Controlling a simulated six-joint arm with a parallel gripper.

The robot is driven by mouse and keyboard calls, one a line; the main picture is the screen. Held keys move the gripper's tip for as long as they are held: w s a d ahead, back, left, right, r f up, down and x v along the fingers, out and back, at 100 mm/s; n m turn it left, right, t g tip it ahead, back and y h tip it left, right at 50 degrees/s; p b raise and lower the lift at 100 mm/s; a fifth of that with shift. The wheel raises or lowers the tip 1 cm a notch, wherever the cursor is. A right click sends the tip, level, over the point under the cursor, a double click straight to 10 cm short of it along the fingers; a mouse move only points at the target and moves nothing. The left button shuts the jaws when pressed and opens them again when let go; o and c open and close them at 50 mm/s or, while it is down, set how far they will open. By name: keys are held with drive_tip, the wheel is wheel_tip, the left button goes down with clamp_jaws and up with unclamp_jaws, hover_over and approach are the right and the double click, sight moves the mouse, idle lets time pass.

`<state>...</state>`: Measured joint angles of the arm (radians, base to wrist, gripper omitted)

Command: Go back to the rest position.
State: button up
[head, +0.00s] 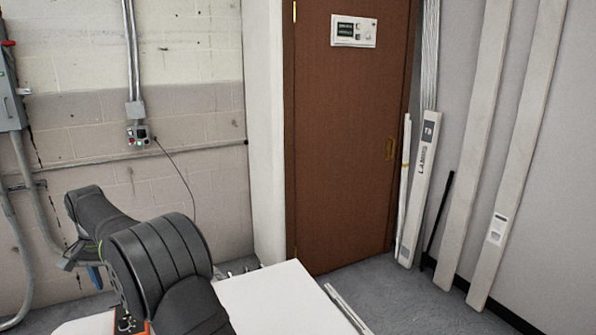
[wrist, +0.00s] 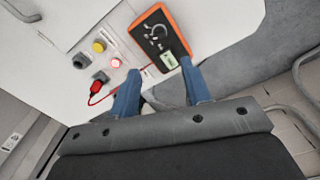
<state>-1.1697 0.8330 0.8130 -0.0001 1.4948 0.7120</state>
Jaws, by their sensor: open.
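My gripper (wrist: 160,72) shows two blue fingers spread apart in the wrist view, with nothing held between them. A dark tester with an orange rim (wrist: 158,32) lies just beyond the fingertips; I cannot tell the exact gap. A red plug or clip (wrist: 96,98) on a thin red lead is on the white panel (wrist: 75,18), left of the fingers. In the head view my arm reaches to the left, and only a small blue part of the gripper (head: 95,277) shows past it.
The panel carries a yellow button (wrist: 99,47), a lit red button (wrist: 116,63) and dark knobs (wrist: 81,61). In the head view a brown door (head: 345,140), leaning white boards (head: 480,130) and a wall box with conduit (head: 137,135) stand behind. A white surface (head: 275,300) lies in front.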

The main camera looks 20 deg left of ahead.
approach(121, 319)
wheel_tip(121, 319, down, 9)
drive_tip(key=shift+w+f, duration=0.15)
drive_tip(key=shift+f, duration=0.05)
drive_tip(key=shift+r+n, duration=0.3)
drive_tip(key=shift+n, duration=0.6)
drive_tip(key=n, duration=0.9)
drive_tip(key=shift+n, duration=0.4)
drive_tip(key=n, duration=0.4)
